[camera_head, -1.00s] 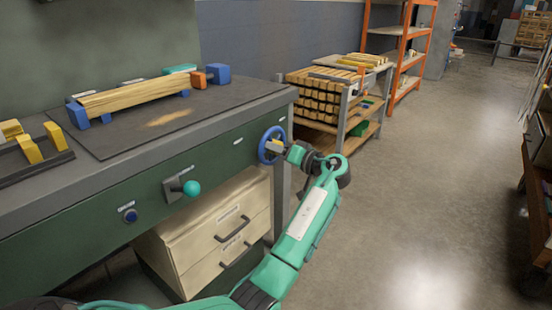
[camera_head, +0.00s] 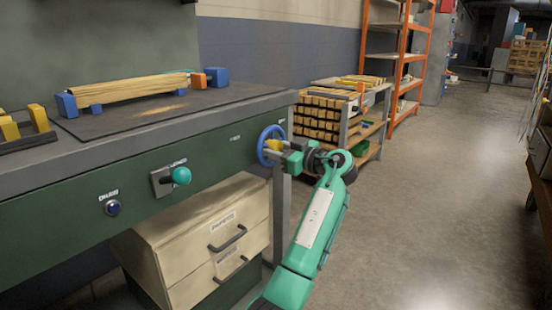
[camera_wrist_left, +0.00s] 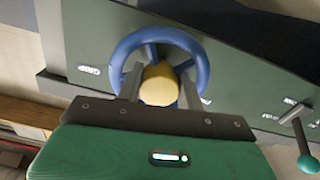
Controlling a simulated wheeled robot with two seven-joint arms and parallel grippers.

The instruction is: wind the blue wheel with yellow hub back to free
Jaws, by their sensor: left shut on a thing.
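The blue wheel (camera_head: 264,146) is mounted upright on the right end of the green bench front. Its yellow hub (camera_head: 274,145) shows behind my left gripper. In the left wrist view the blue wheel (camera_wrist_left: 199,60) stands straight ahead, with the yellow hub (camera_wrist_left: 159,86) between the two fingers. My left gripper (camera_head: 279,149) is shut on the yellow hub; it also shows in the left wrist view (camera_wrist_left: 159,92). A small label sits beside the wheel, too small to read. My right gripper is not in view.
A teal-knobbed lever (camera_head: 181,176) and a dark blue button (camera_head: 113,207) sit left of the wheel on the bench front. A drawer cabinet (camera_head: 205,235) stands below. A cart with stacked wood (camera_head: 325,115) stands behind the arm.

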